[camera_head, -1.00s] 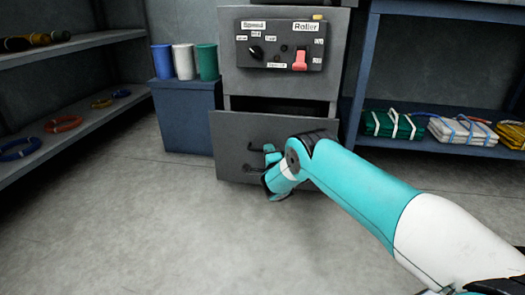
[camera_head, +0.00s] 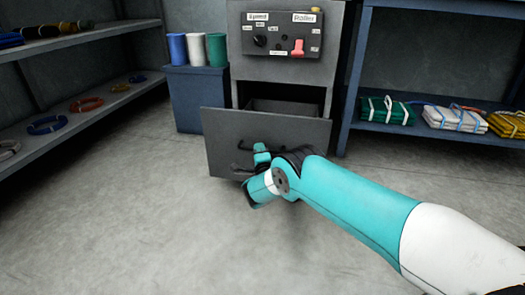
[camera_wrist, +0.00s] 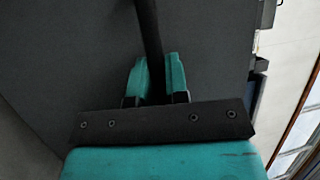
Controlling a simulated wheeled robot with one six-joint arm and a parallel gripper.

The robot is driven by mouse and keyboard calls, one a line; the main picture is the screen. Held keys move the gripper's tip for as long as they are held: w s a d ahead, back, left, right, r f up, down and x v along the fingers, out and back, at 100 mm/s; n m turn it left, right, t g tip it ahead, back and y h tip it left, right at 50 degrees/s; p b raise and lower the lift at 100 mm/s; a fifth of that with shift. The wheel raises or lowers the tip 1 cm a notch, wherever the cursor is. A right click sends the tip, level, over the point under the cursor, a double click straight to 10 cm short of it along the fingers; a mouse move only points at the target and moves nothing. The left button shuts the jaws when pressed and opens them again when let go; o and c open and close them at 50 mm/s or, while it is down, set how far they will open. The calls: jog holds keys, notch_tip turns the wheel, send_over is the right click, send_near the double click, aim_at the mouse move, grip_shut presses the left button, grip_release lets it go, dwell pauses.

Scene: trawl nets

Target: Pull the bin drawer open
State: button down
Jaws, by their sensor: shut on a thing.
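The bin drawer (camera_head: 222,132) is a dark grey front low in the grey cabinet (camera_head: 283,68). It stands pulled out, with its dark inside showing above the front. A dark bar handle (camera_wrist: 150,35) runs between the teal fingers of my gripper (camera_wrist: 158,78) in the wrist view. My gripper (camera_head: 258,158) is shut on this handle at the drawer front in the head view. My arm hides the lower right part of the drawer front.
A control panel (camera_head: 281,35) with a red switch is on the cabinet above. A blue stand (camera_head: 198,100) with three cups is at left. Shelves with rope coils (camera_head: 86,104) and folded nets (camera_head: 387,110) flank the cabinet. The floor in front (camera_head: 150,235) is clear.

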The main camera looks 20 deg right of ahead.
jog(key=shift+d, duration=0.25)
jog(key=c, duration=1.1)
grip_release()
jog(key=shift+c, duration=0.2)
jog(key=shift+a, duration=0.15)
jog(key=s+a+f+p, duration=0.2)
jog(key=s+f+p, duration=0.1)
jog(key=s+p, duration=1.3)
jog(key=shift+s, duration=0.5)
